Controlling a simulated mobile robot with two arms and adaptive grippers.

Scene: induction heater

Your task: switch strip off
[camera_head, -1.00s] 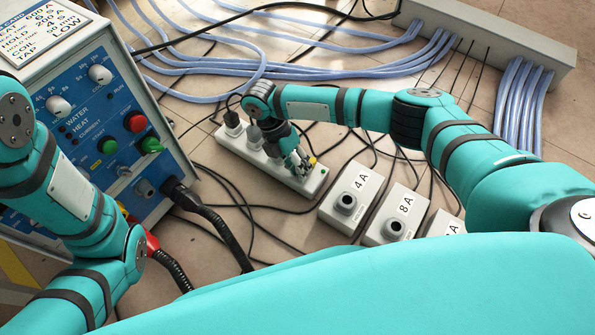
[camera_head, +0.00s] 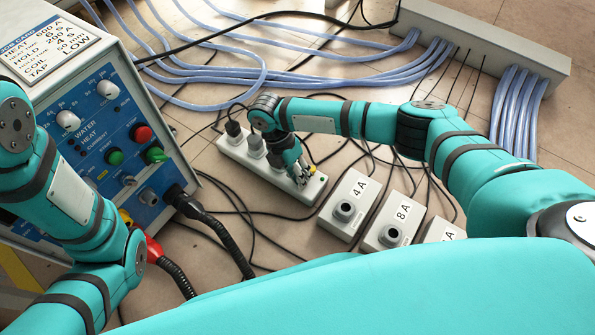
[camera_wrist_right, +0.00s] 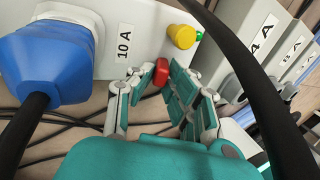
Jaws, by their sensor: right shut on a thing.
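The white power strip (camera_head: 315,190) lies on the floor, slanting from upper left to lower right. In the right wrist view its side (camera_wrist_right: 150,25) carries a "10 A" label, a yellow round knob (camera_wrist_right: 182,37) and a small green part (camera_wrist_right: 199,35). My right gripper (camera_head: 299,178) is at the strip's right end. In the right wrist view, my right gripper (camera_wrist_right: 161,80) is shut on a small red switch (camera_wrist_right: 160,72) at the strip's edge. Its fingers partly cover the switch, so its position cannot be told. My left gripper is out of view.
Dark plugs (camera_head: 233,128) sit in the strip's left end; a large blue plug (camera_wrist_right: 50,60) is close to my right gripper. Grey boxes marked 4 A (camera_head: 350,205) and 8 A (camera_head: 394,222) stand to the right. The heater cabinet (camera_head: 100,110) is at left. Black cables cross the floor.

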